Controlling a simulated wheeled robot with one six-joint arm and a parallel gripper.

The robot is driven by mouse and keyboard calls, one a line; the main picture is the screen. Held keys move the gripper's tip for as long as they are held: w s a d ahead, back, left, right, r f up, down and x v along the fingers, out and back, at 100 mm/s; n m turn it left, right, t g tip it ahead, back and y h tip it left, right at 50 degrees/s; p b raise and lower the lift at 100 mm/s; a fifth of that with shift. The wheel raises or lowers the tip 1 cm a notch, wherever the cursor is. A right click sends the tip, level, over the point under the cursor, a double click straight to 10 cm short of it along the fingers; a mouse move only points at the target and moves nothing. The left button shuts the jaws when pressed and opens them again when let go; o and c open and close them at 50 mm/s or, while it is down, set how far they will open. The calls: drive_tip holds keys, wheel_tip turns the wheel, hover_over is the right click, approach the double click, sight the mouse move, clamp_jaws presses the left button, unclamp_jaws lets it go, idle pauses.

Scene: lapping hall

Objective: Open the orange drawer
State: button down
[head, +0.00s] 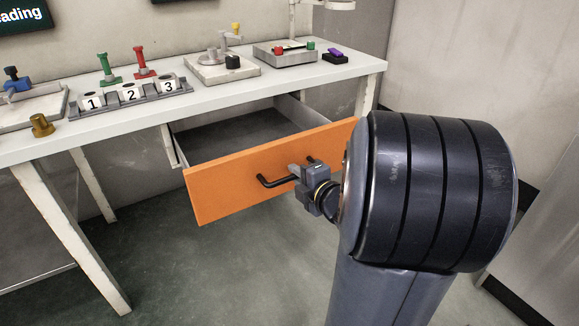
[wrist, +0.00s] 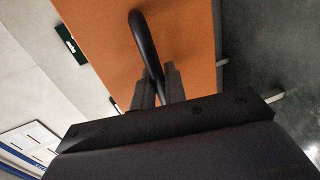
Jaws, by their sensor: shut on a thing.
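The orange drawer (head: 235,180) is pulled well out from under the white bench, and its empty-looking grey interior (head: 235,133) shows. Its front carries a black bar handle (head: 272,182). My gripper (head: 300,174) is at the handle, its fingers closed around the bar toward the right part. In the wrist view the handle (wrist: 144,45) runs down between the two fingers of my gripper (wrist: 158,82), against the orange front (wrist: 185,35). My arm covers the right end of the drawer front in the head view.
The white bench top (head: 215,88) holds a rack (head: 130,97) with numbered positions, green and red handled tools, a brass piece (head: 41,125) and several fixtures. Bench legs (head: 85,235) stand at left. The floor (head: 200,270) before the drawer is clear.

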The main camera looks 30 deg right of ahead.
drive_tip(key=shift+v, duration=0.8)
drive_tip(key=shift+f, duration=0.2)
drive_tip(key=c, duration=1.5)
unclamp_jaws()
drive_tip(key=shift+c, duration=0.2)
drive_tip(key=p+v, duration=0.3)
drive_tip(key=v, duration=0.7)
drive_tip(key=shift+s+p, duration=0.3)
drive_tip(key=shift+s, duration=0.1)
drive_tip(key=shift+r, duration=0.1)
